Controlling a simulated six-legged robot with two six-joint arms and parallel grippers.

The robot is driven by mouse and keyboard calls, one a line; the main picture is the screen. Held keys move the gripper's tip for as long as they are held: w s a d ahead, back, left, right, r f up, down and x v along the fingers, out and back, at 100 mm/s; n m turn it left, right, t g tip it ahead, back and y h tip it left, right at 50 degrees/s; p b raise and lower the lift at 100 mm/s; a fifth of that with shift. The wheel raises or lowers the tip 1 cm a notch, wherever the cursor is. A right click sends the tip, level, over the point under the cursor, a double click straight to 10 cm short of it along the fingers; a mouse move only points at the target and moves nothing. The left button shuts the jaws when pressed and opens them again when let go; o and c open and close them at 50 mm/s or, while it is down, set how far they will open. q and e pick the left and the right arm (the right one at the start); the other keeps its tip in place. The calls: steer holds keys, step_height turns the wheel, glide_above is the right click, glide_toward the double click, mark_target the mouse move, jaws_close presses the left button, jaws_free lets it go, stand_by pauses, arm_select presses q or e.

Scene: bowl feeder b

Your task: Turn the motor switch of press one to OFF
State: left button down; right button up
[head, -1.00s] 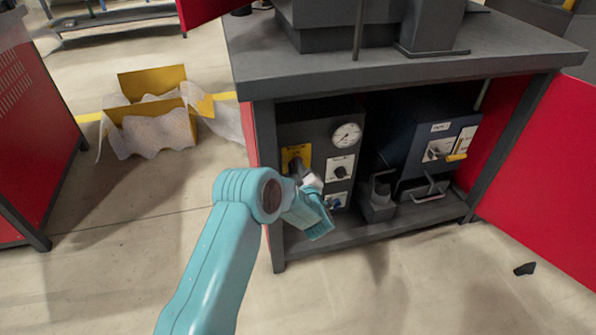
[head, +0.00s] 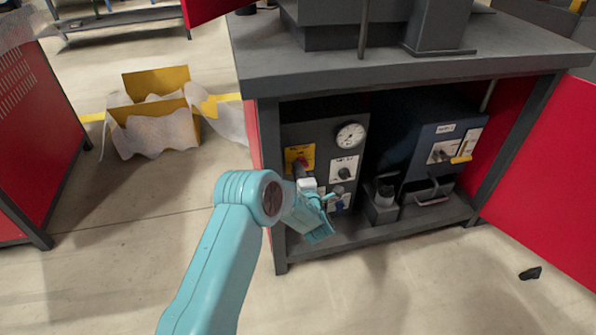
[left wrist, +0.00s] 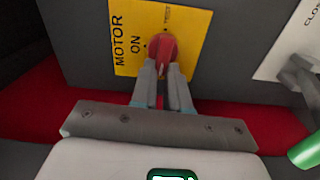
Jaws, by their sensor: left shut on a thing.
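The motor switch is a red knob (left wrist: 162,47) on a yellow plate (left wrist: 124,62) in the left wrist view. The plate reads MOTOR and ON, with the lettering turned sideways; the smaller mark is too small to read. My left gripper (left wrist: 162,72) is shut on the knob's red handle, a finger on each side. In the head view the yellow plate (head: 299,153) is on the dark panel inside the open cabinet. My left gripper (head: 302,175) is in front of it and partly hides the knob. My right gripper is out of view.
A gauge (head: 350,136) and a black knob on a white plate (head: 343,170) are right of the switch. A blue box (head: 430,135) with a yellow-tipped lever stands farther right. The tabletop (head: 400,70) overhangs the panel. An open red door (head: 550,170) stands right.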

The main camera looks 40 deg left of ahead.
arm_select(q)
steer(key=shift+d+f+n, duration=0.15)
steer(key=shift+f+n, duration=0.05)
steer(key=shift+n, duration=0.2)
steer(key=c, duration=1.1)
jaws_free()
steer(key=shift+r, duration=0.1)
steer(key=p+v, duration=0.5)
steer(key=v, duration=1.1)
steer(key=shift+s, duration=0.15)
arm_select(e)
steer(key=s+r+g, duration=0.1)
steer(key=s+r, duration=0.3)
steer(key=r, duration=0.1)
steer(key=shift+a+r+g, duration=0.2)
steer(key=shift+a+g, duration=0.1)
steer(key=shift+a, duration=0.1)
